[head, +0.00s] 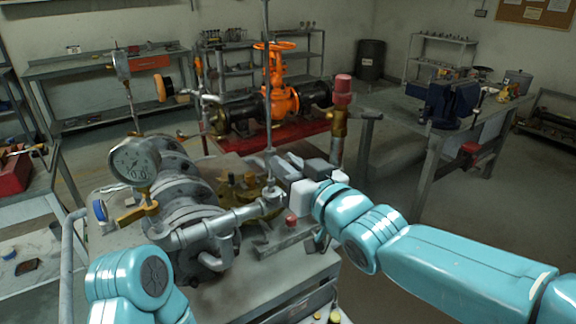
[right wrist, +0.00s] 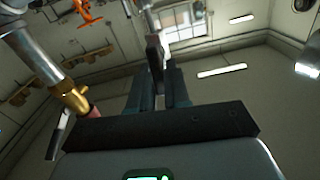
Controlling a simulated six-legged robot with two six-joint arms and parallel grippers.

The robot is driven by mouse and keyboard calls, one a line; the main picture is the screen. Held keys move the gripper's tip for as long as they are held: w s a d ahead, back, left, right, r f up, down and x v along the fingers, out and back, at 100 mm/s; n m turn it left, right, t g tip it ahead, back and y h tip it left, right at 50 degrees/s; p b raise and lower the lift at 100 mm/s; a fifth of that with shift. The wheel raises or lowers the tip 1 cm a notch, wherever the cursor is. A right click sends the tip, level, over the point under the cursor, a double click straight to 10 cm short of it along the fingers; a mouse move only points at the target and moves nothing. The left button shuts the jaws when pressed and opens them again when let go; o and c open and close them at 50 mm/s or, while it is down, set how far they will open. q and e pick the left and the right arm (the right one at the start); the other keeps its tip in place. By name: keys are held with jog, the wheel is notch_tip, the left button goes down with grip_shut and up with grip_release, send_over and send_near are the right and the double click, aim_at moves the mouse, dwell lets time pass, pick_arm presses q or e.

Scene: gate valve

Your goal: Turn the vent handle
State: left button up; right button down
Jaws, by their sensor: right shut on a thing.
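My right gripper (head: 296,166) reaches in from the right over the pipework on the bench, with its white body and grey fingers near the middle of the head view. In the right wrist view its two dark fingers (right wrist: 157,78) are shut on a dark, narrow bar-like handle (right wrist: 154,50). In the head view the gripper hides this part, so I cannot tell how far it is turned. A grey pipe assembly (head: 190,200) with a round gauge (head: 135,162) stands left of the gripper. My left arm shows at the lower left, with its gripper out of view.
A brass fitting with a red cap (head: 342,92) stands upright close behind my right gripper. A thin vertical rod (head: 267,100) rises beside it. An orange valve (head: 281,85) sits behind on a red stand. A workbench with a blue vise (head: 448,105) is at the right.

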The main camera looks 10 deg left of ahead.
pick_arm(q)
jog(key=shift+r, duration=0.2)
pick_arm(e)
jog(key=m+p, duration=0.1)
jog(key=m, duration=0.2)
jog(key=shift+w+d+p, duration=0.15)
jog(key=shift+p, duration=0.2)
pick_arm(q)
jog(key=shift+r+p, duration=1.95)
jog(key=shift+r, duration=0.7)
pick_arm(e)
jog(key=shift+w+d+f+m, duration=0.1)
jog(key=shift+f+m, duration=0.1)
jog(key=shift+m, duration=2.1)
jog(key=shift+w+d+f+m, duration=0.1)
jog(key=shift+f+m, duration=0.15)
jog(key=shift+m, duration=2.05)
jog(key=shift+w+d+f+m, duration=0.1)
jog(key=shift+f+m, duration=0.1)
jog(key=shift+m, duration=2.1)
jog(key=c, duration=1.2)
grip_release()
